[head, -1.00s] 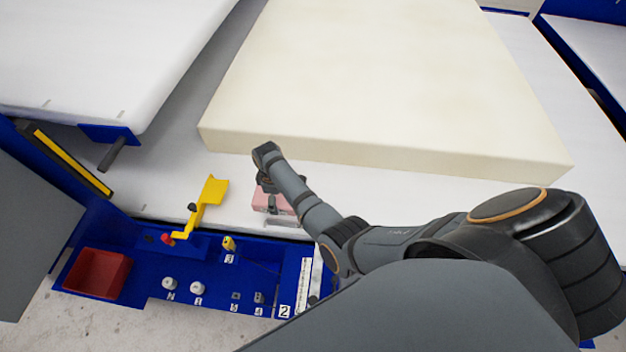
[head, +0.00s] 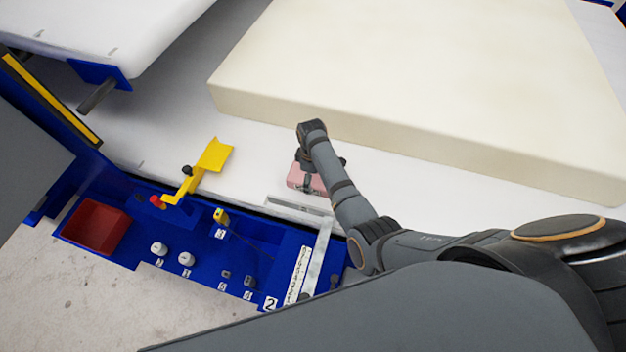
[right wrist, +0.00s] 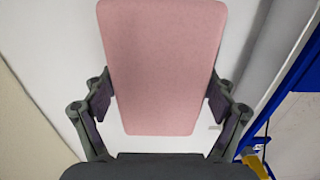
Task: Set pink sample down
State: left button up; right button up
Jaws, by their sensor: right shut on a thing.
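The pink sample (head: 306,180) is a small pink block at the front of the white table surface, in front of the cream foam slab. My right gripper (head: 312,172) is over it, and my wrist hides part of the block. In the right wrist view the pink sample (right wrist: 162,65) fills the middle, and the right gripper (right wrist: 162,100) is shut on it with a finger at each side. The white surface lies below it; I cannot tell whether the block touches it. My left gripper is not in view.
The large cream foam slab (head: 400,80) lies just behind. A yellow lever (head: 212,155) stands to the left. The blue front panel (head: 205,245) carries knobs, and a red bin (head: 95,228) is at its left. White surface is free between lever and sample.

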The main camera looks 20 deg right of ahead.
jog(key=shift+a+r, duration=0.1)
jog(key=shift+a, duration=0.1)
jog(key=shift+s, duration=0.1)
jog(key=o, duration=0.8)
jog(key=shift+d, duration=0.1)
notch_tip(320, 180, up, 12)
jog(key=shift+r, duration=0.1)
